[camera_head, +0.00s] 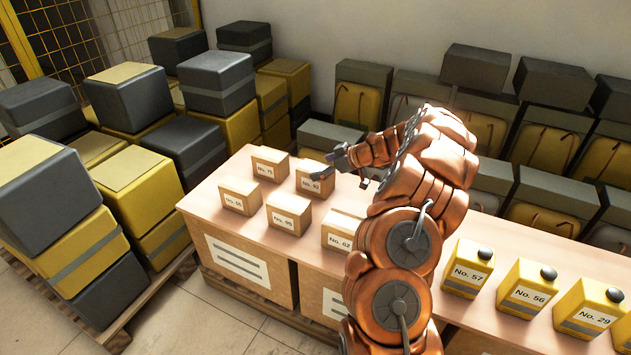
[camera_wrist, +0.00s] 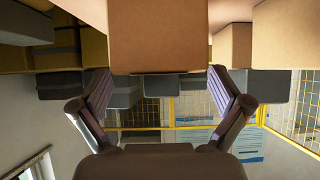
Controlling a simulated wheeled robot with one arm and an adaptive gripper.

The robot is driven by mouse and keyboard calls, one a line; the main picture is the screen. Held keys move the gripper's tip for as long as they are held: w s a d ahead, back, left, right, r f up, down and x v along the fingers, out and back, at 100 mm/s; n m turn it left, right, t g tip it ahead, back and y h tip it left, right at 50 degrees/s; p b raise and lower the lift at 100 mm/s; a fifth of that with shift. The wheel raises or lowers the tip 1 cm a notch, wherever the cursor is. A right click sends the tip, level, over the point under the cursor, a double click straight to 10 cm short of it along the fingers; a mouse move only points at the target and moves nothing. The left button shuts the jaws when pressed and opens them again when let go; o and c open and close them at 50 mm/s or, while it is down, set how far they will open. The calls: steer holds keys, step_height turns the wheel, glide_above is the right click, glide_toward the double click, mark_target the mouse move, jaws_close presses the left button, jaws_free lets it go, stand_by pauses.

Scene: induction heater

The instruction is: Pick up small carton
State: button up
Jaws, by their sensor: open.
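Several small brown cartons with white number labels stand on the left part of the long table (camera_head: 222,215). They include No. 75 (camera_head: 270,158), a carton that seems to read No. 92 (camera_head: 312,170), No. 55 (camera_head: 238,190), No. 96 (camera_head: 289,205) and No. 62 (camera_head: 345,222). My gripper (camera_head: 331,164) is open beside the No. 92 carton, overlapping its right edge in the head view. In the wrist view a plain carton face (camera_wrist: 158,38) lies ahead, between the lines of my open fingers (camera_wrist: 161,85). Nothing is held. I cannot tell the exact gap.
Yellow bottles with black caps (camera_head: 468,268) stand on the table's right part. Stacked grey and yellow cases (camera_head: 130,95) fill the left, and more cases (camera_head: 550,145) line the back wall. Neighbouring cartons (camera_wrist: 232,45) stand close by. Floor (camera_head: 200,315) is free at front left.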

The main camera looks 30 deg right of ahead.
steer(key=shift+x, duration=1.2)
steer(key=shift+c, duration=0.2)
steer(key=c, duration=1.5)
steer(key=shift+r, duration=0.15)
